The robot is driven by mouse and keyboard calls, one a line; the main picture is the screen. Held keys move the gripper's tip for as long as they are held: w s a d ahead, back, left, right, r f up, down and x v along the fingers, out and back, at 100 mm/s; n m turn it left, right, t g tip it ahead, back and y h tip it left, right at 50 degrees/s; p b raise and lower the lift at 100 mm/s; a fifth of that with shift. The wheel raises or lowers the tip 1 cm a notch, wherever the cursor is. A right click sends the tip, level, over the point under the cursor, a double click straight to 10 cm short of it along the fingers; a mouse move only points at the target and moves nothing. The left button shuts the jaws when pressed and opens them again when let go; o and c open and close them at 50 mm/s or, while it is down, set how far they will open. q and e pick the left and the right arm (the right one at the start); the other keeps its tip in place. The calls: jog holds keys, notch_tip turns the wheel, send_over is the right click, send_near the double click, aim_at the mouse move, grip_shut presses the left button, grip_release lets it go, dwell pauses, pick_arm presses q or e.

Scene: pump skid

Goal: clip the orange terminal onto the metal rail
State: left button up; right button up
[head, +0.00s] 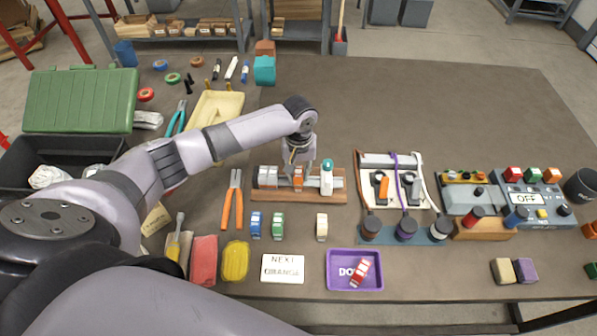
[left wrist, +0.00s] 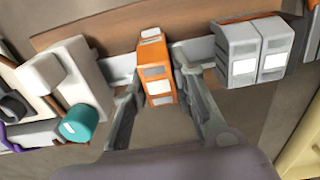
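The orange terminal (head: 298,176) is at the metal rail on the brown wooden board (head: 335,199). In the left wrist view the orange terminal (left wrist: 157,84) is upright against the metal rail (left wrist: 201,51), apart from two grey terminals (left wrist: 250,53) on one side and a white end piece with a teal knob (left wrist: 81,122) on the other. My left gripper (left wrist: 156,75) has a finger on each side of the orange terminal and appears closed on it. In the head view my left gripper (head: 299,155) is above the board. Whether the terminal's foot is seated is hidden. My right gripper is not in view.
Loose blue (head: 255,225), green (head: 277,226) and white (head: 321,227) terminals stand in front. A card reading "NEXT ORANGE" (head: 283,268) and a purple tray (head: 338,285) with a red terminal (head: 360,272) lie nearer. Orange-handled pliers (head: 232,200) lie left.

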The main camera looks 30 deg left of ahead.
pick_arm(q)
jog(key=o, duration=0.3)
jog(key=shift+s+f, duration=0.15)
jog(key=shift+f, duration=0.2)
jog(key=shift+o, duration=0.2)
jog(key=shift+r, duration=0.1)
